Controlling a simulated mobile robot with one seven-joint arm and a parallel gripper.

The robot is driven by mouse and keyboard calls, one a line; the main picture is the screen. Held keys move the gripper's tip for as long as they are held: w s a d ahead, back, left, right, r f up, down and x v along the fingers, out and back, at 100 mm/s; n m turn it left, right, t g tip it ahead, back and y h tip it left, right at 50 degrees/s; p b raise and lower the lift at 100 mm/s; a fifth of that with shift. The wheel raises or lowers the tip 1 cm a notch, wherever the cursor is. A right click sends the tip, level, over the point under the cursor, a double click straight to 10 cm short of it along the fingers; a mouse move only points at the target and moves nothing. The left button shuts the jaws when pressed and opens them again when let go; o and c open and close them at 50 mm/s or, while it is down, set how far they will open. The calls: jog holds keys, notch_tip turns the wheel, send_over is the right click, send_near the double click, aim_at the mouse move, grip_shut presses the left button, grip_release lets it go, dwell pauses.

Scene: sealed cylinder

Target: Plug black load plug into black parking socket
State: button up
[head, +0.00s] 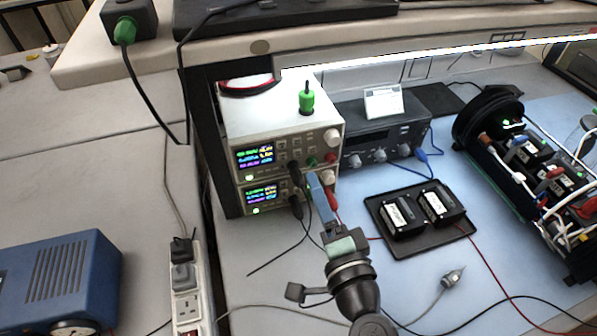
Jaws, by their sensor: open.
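My gripper (321,190) reaches up from the bottom centre to the front of two stacked power supplies. Its blue finger stands just right of the black plugs; the gap between the fingers is hard to see. One black plug (295,171) sits at the upper supply's front, with a black lead hanging down. Another black plug (296,207) is at the lower supply's front. I cannot tell which is the load plug. A red plug (333,198) shows right of the gripper. The black parking socket cannot be made out; the gripper hides part of the lower panel.
A black tray (456,233) with two battery packs lies right of the gripper. An opened black cylinder (482,115) with wiring is at far right. A grey instrument (384,140) stands behind. Loose leads cross the blue mat. A power strip (186,285) and blue box (60,280) are left.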

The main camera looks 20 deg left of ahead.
aim_at(301, 187)
jog(key=f, duration=0.1)
jog(key=s+f+m, duration=0.2)
jog(key=f, duration=0.1)
jog(key=shift+s, duration=0.1)
jog(key=shift+x, duration=4.5)
jog(key=shift+b, duration=0.55)
grip_shut()
jog(key=shift+s, duration=0.1)
jog(key=shift+v, duration=2.95)
